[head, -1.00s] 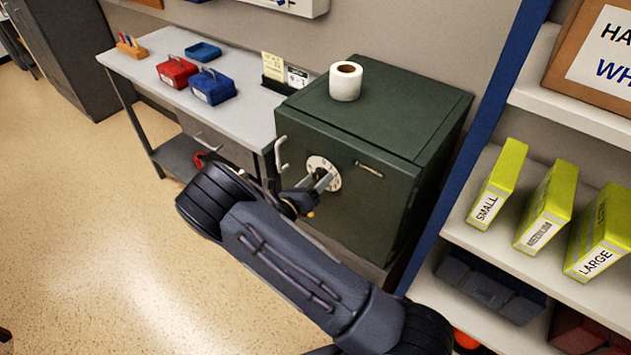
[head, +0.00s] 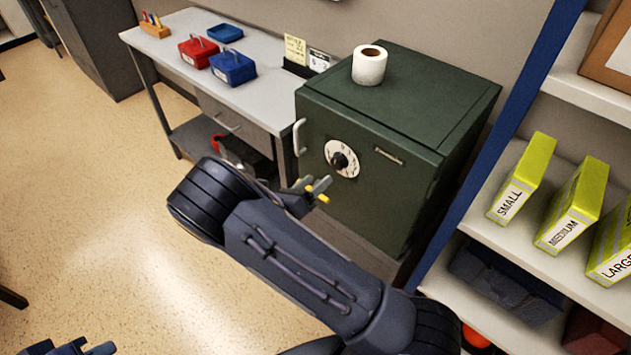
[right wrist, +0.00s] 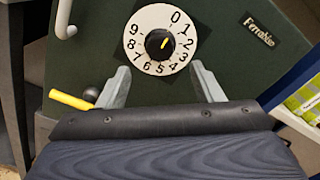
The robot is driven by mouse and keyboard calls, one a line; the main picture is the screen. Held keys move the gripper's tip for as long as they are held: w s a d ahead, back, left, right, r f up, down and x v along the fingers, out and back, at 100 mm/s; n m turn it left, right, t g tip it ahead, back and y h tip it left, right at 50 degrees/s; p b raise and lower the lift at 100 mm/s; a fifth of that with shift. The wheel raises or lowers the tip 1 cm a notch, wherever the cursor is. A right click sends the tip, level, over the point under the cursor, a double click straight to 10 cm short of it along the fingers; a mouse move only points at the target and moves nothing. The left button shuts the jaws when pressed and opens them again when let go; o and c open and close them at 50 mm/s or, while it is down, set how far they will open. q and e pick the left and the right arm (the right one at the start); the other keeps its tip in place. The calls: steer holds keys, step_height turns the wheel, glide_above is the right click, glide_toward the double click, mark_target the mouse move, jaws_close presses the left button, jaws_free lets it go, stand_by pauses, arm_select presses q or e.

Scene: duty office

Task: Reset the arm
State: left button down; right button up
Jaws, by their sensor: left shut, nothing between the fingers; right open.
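My right gripper (head: 317,188) is open and empty, just in front of the dark green safe (head: 420,110). It is apart from the safe's white numbered dial (head: 342,158). In the right wrist view the dial (right wrist: 139,49) shows between and beyond the two grey fingers. Its black knob (right wrist: 158,46) has a yellow mark tilted to the upper right, toward the 0 and 1. My left gripper (head: 78,348) is shut and empty at the bottom left edge, mostly cut off by the frame. The safe door is shut, with a pale handle (head: 298,138) at its left.
A toilet roll (head: 369,65) stands on the safe. A grey bench (head: 265,92) to its left holds a red box (head: 197,51) and a blue box (head: 233,67). A shelf (head: 480,216) with yellow boxes (head: 524,178) stands close on the right. The floor at left is clear.

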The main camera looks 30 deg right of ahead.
steer(key=s+d+r+m+g+y, duration=0.2)
steer(key=s+m+g+y, duration=0.3)
steer(key=s+m, duration=0.3)
steer(key=s+d+r+m+g+y, duration=0.1)
steer(key=s+d+m+g+y, duration=0.3)
steer(key=s+m, duration=0.35)
steer(key=s+a+r+m+t+y, duration=0.7)
steer(key=s+a+r+m+y, duration=0.3)
steer(key=m, duration=0.5)
steer(key=shift+s+a+r+t+y, duration=0.25)
steer(key=shift+s+r+t+y, duration=0.1)
steer(key=shift+r+y, duration=0.5)
steer(key=shift+r+m, duration=0.1)
steer(key=shift+m, duration=0.15)
